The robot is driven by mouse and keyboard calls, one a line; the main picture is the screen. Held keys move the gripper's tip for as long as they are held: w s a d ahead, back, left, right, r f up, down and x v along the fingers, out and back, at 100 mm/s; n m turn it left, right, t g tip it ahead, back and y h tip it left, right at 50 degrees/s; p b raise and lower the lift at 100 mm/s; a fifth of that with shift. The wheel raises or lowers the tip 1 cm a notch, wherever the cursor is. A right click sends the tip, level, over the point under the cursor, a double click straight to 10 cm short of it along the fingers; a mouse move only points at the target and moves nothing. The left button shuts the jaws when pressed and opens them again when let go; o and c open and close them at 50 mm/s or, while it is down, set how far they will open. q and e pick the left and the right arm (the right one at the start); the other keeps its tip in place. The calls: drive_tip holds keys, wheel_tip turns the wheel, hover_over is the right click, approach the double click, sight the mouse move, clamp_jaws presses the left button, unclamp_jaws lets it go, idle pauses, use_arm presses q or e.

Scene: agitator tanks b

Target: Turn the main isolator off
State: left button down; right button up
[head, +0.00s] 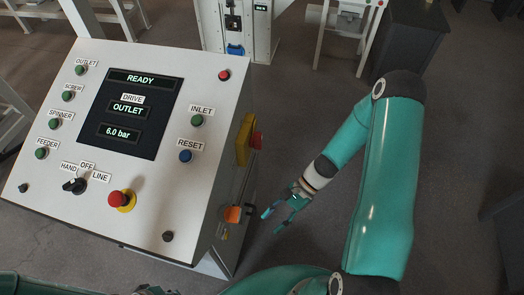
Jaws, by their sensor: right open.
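On the right side wall of the control cabinet is a yellow plate (243,139) with a red knob (257,140), seen nearly edge-on. It looks like the main isolator, but no label on it is readable and its setting cannot be told. Lower on the same side is a small orange-red part (232,214) beside a metal strip. My right gripper (272,222) is open and empty, to the right of the cabinet's side and below the red knob, apart from both. My left gripper does not show clearly; only teal arm parts show at the bottom edge.
The sloped panel (210,80) carries a display reading READY, lamps, buttons, a HAND/OFF/LINE selector (75,186) and a red mushroom button (122,199) on yellow. A white machine frame (215,30) stands behind. The floor right of the cabinet is clear around my right arm.

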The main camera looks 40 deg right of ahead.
drive_tip(key=w+d+r+m+t+y+b, duration=0.25)
drive_tip(key=w+d+m+t, duration=0.3)
drive_tip(key=d, duration=0.35)
drive_tip(key=m+t+h+b, duration=0.1)
drive_tip(key=m+t+b, duration=0.2)
drive_tip(key=m+t, duration=0.35)
approach(258, 133)
drive_tip(key=s+d+f+n+t, duration=0.1)
drive_tip(key=s+d+f+t, duration=0.1)
drive_tip(key=s+d+f, duration=0.3)
use_arm(q)
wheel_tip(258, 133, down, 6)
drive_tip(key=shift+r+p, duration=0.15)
drive_tip(key=shift+p, duration=0.7)
use_arm(e)
drive_tip(key=s+a+x, duration=0.1)
drive_tip(key=x, duration=1.4)
drive_tip(key=shift+w+a+r, duration=0.2)
drive_tip(key=shift+a+r, duration=0.05)
drive_tip(key=shift+c, duration=0.4)
clamp_jaws()
